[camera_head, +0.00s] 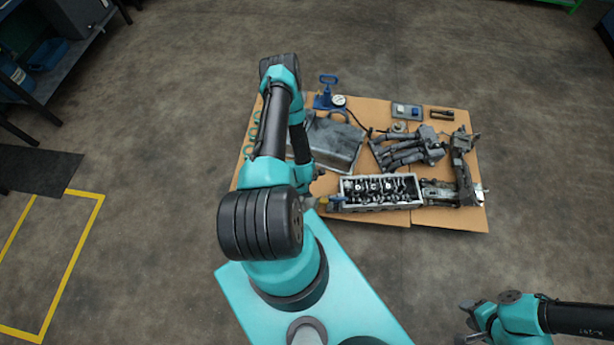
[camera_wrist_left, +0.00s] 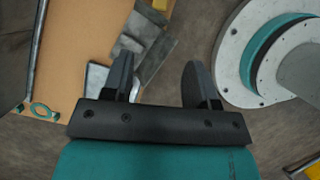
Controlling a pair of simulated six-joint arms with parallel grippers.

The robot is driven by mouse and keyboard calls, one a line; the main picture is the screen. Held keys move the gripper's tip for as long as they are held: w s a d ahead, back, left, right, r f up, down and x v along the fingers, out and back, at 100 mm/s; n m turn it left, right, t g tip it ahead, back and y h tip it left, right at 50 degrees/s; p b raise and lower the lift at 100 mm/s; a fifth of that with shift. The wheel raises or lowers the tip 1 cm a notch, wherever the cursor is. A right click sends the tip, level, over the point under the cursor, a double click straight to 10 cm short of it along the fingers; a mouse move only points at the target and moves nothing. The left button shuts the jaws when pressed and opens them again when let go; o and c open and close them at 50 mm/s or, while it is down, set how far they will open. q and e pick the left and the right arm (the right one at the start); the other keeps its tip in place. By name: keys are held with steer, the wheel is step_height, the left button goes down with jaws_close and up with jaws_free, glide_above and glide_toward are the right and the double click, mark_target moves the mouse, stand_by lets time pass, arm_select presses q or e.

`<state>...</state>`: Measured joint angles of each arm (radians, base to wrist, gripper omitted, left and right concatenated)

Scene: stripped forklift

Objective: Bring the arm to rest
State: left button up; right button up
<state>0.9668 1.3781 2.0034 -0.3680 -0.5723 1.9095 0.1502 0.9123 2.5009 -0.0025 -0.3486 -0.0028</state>
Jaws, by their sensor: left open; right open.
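My left arm rises from the teal base and bends over the left side of the board in the head view. Its gripper is largely hidden there behind the arm. In the left wrist view my left gripper (camera_wrist_left: 158,82) is open, with two dark fingers apart and nothing between them. Grey metal parts (camera_wrist_left: 142,45) lie below and beyond its left finger. My right gripper (camera_head: 467,321) is at the lower right of the head view, open and empty over bare floor, clear of the board.
A brown board (camera_head: 390,219) carries a cylinder head (camera_head: 380,190), a grey metal cover (camera_head: 338,146), a manifold (camera_head: 408,152), a blue pump with a gauge (camera_head: 328,92) and teal rings (camera_head: 253,131). Shelving (camera_head: 60,70) stands at the upper left. Concrete floor around the board is open.

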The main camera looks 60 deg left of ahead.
arm_select(q)
steer(key=shift+r, duration=0.15)
stand_by(0.4)
steer(key=w+d+r+m+g, duration=0.1)
steer(key=w+d+r+m, duration=0.3)
steer(key=d+r+m, duration=0.6)
steer(key=w+d+r+m+g+h, duration=0.1)
steer(key=w+d+r+m, duration=0.3)
steer(key=d+r+m, duration=0.7)
step_height(320, 180, up, 8)
steer(key=m+g, duration=0.1)
steer(key=m, duration=0.5)
steer(key=shift+d+m, duration=0.3)
steer(key=shift+m, duration=0.1)
